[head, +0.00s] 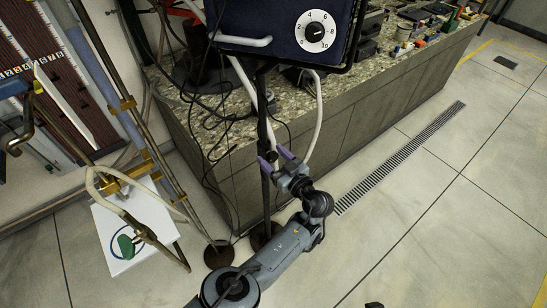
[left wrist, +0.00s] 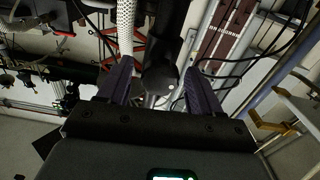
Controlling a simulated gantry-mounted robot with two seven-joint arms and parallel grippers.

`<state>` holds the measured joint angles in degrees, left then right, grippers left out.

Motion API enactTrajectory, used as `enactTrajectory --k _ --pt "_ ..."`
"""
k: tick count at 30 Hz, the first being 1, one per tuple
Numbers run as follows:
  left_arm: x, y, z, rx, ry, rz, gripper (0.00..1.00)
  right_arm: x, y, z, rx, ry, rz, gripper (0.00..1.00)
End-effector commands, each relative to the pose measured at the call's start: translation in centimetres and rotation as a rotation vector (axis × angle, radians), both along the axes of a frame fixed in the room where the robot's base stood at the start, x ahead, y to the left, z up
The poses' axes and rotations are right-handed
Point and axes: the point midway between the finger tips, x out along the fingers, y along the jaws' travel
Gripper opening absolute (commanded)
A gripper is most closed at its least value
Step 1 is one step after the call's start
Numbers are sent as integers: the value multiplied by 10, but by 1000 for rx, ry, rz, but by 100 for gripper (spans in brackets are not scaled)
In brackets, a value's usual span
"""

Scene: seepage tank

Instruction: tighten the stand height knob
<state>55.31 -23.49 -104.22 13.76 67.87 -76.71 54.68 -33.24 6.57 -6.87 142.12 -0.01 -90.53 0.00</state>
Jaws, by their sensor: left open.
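The stand is a thin dark pole (head: 265,125) that rises from the floor in front of the stone-topped bench and passes behind a dark blue box with a numbered dial. My left gripper (head: 275,160) has its purple fingers spread at the pole, below bench-top height. In the left wrist view, a dark rounded part of the stand (left wrist: 160,75) shows between the two open fingers (left wrist: 158,88), with a gap on each side. I cannot clearly tell the height knob from the pole; it may be this part. My right gripper is not in view.
The dark blue dial box (head: 285,28) hangs above the gripper. White hoses (head: 318,120) and black cables run close beside the pole. The bench (head: 345,115) stands behind. A brass-fitted frame and a white board (head: 135,235) are at left.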

Motion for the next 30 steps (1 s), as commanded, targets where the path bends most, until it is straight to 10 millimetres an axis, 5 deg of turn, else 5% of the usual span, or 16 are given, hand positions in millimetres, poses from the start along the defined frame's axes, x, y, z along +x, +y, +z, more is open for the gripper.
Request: enactTrajectory --k 7,18,30 --pt "0 0 0 0 0 0 65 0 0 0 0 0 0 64" --pt "0 0 0 0 0 0 10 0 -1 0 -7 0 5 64" --pt "1 0 1 91 78 0 9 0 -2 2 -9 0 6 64"
